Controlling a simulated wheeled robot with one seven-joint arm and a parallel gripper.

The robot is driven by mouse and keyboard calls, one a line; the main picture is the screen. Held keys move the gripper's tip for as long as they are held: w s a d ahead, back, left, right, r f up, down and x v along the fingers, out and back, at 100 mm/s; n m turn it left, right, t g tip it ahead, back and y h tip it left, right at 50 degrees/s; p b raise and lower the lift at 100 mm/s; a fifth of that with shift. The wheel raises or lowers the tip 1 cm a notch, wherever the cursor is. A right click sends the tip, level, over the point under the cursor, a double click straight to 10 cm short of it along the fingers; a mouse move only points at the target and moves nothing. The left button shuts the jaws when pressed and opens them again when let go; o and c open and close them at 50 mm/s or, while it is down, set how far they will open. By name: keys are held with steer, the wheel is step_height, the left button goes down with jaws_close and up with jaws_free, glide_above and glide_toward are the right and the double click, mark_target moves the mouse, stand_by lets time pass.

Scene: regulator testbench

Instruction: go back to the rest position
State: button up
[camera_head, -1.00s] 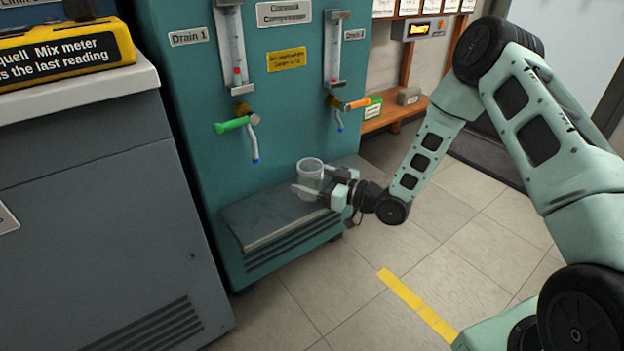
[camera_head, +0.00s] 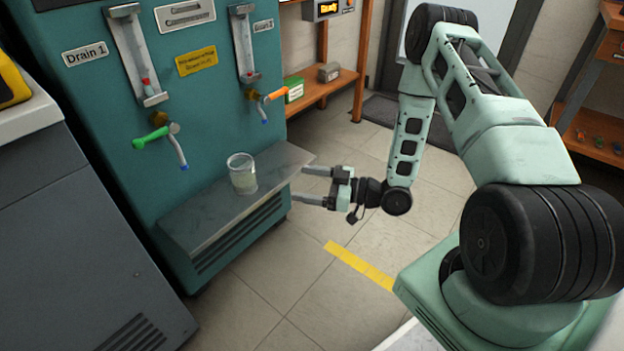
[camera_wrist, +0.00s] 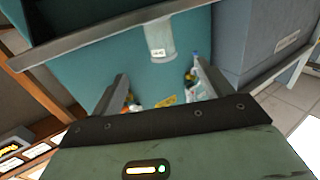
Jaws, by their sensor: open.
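My gripper (camera_head: 312,186) is open and empty in the head view. Its two fingers point left toward the teal machine's grey ledge (camera_head: 215,213) and lie just off its right end. A clear cup (camera_head: 242,174) with some pale content stands upright on the ledge, to the left of my fingertips and apart from them. In the wrist view the cup (camera_wrist: 159,42) shows beyond the open fingers (camera_wrist: 160,90), with a small white label on it.
The teal machine (camera_head: 90,100) carries a green-handled tap (camera_head: 152,138) and an orange-handled tap (camera_head: 268,97) above the ledge. A wooden shelf (camera_head: 330,88) stands behind. A grey cabinet (camera_head: 70,240) is at left. Tiled floor with a yellow stripe (camera_head: 360,265) is clear below my arm.

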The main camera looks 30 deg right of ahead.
steer(key=shift+s+d, duration=0.35)
steer(key=w+a+r+n+g+h, duration=0.2)
steer(key=w+a+g+h, duration=0.25)
steer(key=a, duration=0.25)
steer(key=s+a+r+m+g+h, duration=0.1)
steer(key=s+a+r+g+h, duration=0.15)
steer(key=a+r+h, duration=0.2)
steer(key=s+a+r+m+g+h, duration=0.15)
steer(key=s+r, duration=0.25)
steer(key=s, duration=0.5)
steer(key=s+a+r+g+h, duration=0.1)
steer(key=s+a+r+g, duration=0.2)
steer(key=s, duration=0.6)
steer(key=s+a+r+m+g+h, duration=0.1)
steer(key=s+a+r, duration=0.1)
steer(key=s+r, duration=0.5)
step_height(320, 180, up, 35)
steer(key=s+p, duration=0.1)
steer(key=p, duration=3.6)
steer(key=shift+d+f, duration=0.1)
